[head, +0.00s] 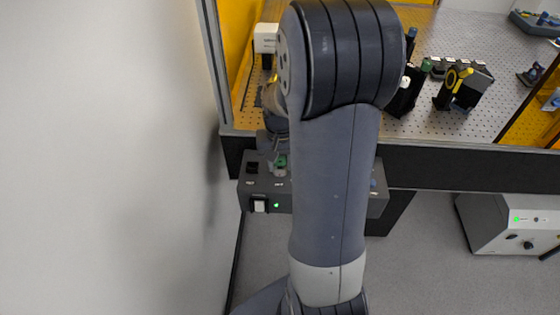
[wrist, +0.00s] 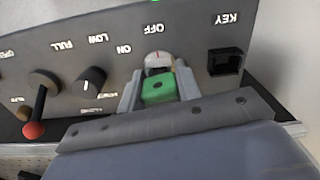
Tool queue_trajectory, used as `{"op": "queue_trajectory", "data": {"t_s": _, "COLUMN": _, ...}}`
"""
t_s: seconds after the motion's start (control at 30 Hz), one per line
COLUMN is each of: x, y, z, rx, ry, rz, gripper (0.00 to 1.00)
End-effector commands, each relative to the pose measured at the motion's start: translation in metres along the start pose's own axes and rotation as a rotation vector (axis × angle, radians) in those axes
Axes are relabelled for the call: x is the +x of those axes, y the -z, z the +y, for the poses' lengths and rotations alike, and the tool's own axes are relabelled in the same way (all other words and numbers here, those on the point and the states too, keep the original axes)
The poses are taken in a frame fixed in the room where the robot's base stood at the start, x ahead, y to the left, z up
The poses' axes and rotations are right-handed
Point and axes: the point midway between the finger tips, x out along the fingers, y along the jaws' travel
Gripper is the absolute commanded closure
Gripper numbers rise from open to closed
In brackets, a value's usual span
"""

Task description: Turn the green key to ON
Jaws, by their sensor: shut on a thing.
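The green key (wrist: 158,88) sits at the round silver lock (wrist: 158,61) on the dark grey control panel (wrist: 60,60). In the wrist view the panel lettering is upside down, with OFF above the lock and ON to its left. My gripper (wrist: 159,84) is shut on the green key, one finger on each side of it. A small red mark on the lock face is near the OFF side; its exact angle is hard to tell. In the head view the green key (head: 281,161) shows beside my arm, which hides part of the panel.
An empty square socket marked KEY (wrist: 225,62) is right of the lock. Left of it are a LOW/FULL knob (wrist: 91,81) and a red-tipped lever (wrist: 34,128). A white switch (head: 259,206) is on the panel front. A perforated table (head: 425,125) with tools stands behind.

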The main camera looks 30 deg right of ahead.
Motion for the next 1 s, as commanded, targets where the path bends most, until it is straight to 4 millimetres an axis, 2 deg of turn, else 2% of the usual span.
{"op": "queue_trajectory", "data": {"t_s": 0.1, "x": 0.0002, "y": -0.0001, "z": 0.0000, "rx": -0.055, "ry": 0.000, "rz": 0.000, "gripper": 0.89}}
{"op": "queue_trajectory", "data": {"t_s": 0.4, "x": 0.0004, "y": -0.0001, "z": 0.0000, "rx": -0.073, "ry": 0.000, "rz": -0.001, "gripper": 0.89}}
{"op": "queue_trajectory", "data": {"t_s": 0.7, "x": 0.0009, "y": -0.0002, "z": 0.0001, "rx": -0.266, "ry": 0.000, "rz": -0.001, "gripper": 0.89}}
{"op": "queue_trajectory", "data": {"t_s": 1.0, "x": 0.0013, "y": -0.0004, "z": 0.0001, "rx": -0.282, "ry": 0.000, "rz": -0.002, "gripper": 0.89}}
